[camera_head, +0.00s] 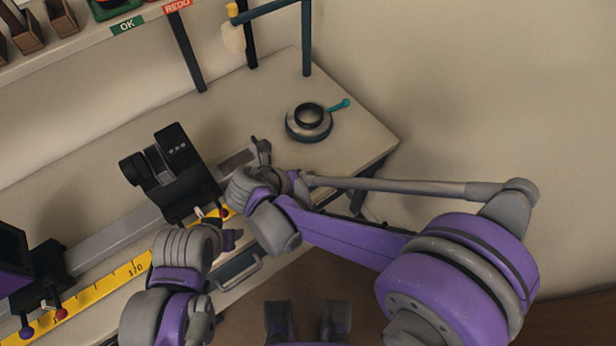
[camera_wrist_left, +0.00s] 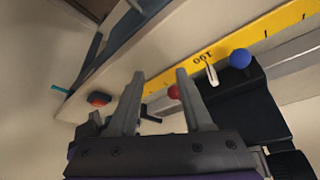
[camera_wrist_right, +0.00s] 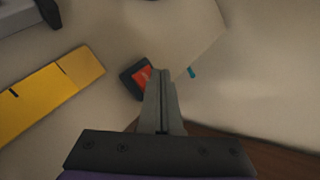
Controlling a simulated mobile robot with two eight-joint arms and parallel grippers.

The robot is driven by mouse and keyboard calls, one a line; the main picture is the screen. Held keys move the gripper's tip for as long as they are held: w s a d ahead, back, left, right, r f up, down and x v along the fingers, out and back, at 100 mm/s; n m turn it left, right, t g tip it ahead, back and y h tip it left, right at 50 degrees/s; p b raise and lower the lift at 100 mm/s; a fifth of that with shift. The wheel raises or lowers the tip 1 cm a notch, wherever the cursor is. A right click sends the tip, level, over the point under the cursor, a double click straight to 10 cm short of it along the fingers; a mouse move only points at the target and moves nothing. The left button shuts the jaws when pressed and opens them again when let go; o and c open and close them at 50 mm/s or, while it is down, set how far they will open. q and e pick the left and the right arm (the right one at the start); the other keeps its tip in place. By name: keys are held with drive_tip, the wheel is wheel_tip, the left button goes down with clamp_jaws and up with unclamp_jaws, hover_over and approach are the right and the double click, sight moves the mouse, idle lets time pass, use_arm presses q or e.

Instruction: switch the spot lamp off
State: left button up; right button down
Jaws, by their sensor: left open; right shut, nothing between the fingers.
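A small black switch box with a red-orange rocker (camera_wrist_right: 143,78) sits near the bench's front right corner in the right wrist view. It also shows in the left wrist view (camera_wrist_left: 98,99); in the head view my right arm seems to hide it. My right gripper (camera_wrist_right: 162,74) is shut and empty. Its fingertips are beside the rocker's right side in the picture; I cannot tell whether they touch the box. My left gripper (camera_wrist_left: 160,73) is open and empty over the bench front. I cannot pick out the spot lamp's head or its light for certain.
A black carriage (camera_head: 165,170) stands on the rail behind a yellow scale (camera_head: 110,283). Red (camera_wrist_left: 173,92) and blue (camera_wrist_left: 240,58) knobs show in the left wrist view. A round ring piece with a teal handle (camera_head: 309,121) stands at the back right. A shelf runs above.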

wheel_tip(320, 180, up, 6)
drive_tip(key=p, duration=0.3)
drive_tip(key=shift+f, duration=0.15)
idle(0.3)
drive_tip(key=s+d+m+y, duration=0.2)
drive_tip(key=s+d+m, duration=0.2)
drive_tip(key=m, duration=0.8)
drive_tip(key=s+d+r+m+g+y+p, duration=0.1)
drive_tip(key=s+d+m+y, duration=0.1)
drive_tip(key=s+d+m, duration=0.3)
drive_tip(key=s+d+r+m+y, duration=0.1)
drive_tip(key=s+d+m, duration=0.4)
drive_tip(key=m, duration=1.3)
drive_tip(key=d+y, duration=0.1)
drive_tip(key=d, duration=0.3)
drive_tip(key=shift+s+r+m+g, duration=0.15)
drive_tip(key=shift+m+g, duration=0.15)
drive_tip(key=shift+d, duration=0.1)
